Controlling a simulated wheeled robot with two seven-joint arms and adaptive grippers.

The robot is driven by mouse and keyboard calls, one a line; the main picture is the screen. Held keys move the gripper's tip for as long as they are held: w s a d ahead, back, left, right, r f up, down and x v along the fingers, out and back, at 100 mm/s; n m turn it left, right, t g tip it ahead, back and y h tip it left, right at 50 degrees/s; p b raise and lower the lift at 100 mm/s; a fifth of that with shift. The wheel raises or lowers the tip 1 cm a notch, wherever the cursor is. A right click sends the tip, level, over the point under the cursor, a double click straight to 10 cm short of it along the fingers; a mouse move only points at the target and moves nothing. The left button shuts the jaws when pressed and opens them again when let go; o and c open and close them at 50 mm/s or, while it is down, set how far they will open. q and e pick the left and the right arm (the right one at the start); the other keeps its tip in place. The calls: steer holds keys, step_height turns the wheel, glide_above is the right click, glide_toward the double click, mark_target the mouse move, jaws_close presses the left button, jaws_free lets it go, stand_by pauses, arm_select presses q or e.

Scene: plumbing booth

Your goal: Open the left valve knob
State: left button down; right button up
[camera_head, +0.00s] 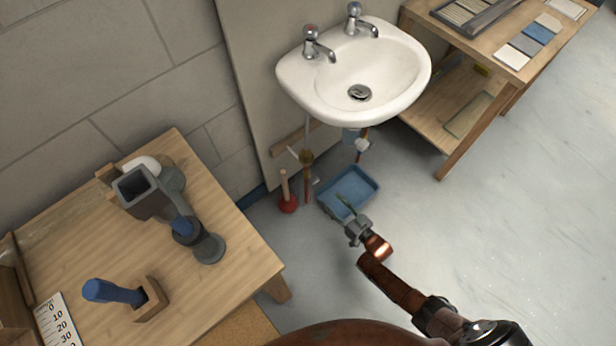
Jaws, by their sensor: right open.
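The white sink (400,95) has two chrome taps on its back rim. The left tap (312,45) has a knob with a reddish top, and the right tap (355,20) stands farther back. Below the sink, a brass-coloured valve fitting (306,157) sits on the left pipe. I cannot tell whether any knob is turned open. My right gripper (348,212) is open, in front of and below the sink, over the blue tray's near edge. It is apart from both taps and the valve fitting. Its fingers are small and hard to make out. My left gripper is out of view.
A blue tray (362,183) and a red plunger (288,204) are on the floor under the sink. A wooden bench (235,270) with tools stands at left. A wooden table (448,160) stands at right. The grey floor (480,240) is clear at right.

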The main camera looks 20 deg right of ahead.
mark_target(316, 183)
steer(key=shift+t+y, duration=0.5)
steer(key=shift+t, duration=0.1)
steer(key=b+x, duration=0.1)
steer(key=x, duration=0.2)
steer(key=r+b+x, duration=0.1)
steer(key=x, duration=0.3)
steer(key=b+x, duration=0.2)
steer(key=x, duration=0.1)
steer(key=shift+w+a+r, duration=0.2)
steer(key=shift+w+r, duration=0.05)
steer(key=shift+r, duration=0.1)
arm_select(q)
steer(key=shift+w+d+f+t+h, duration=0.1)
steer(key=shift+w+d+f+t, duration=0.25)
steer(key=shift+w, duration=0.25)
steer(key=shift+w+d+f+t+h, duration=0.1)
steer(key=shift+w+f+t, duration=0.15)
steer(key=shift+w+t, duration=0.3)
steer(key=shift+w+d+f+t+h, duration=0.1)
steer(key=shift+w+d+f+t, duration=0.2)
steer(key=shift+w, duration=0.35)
arm_select(e)
steer(key=shift+w+a+r, duration=0.15)
steer(key=shift+w, duration=0.25)
steer(key=shift+c, duration=0.2)
steer(key=c, duration=1.1)
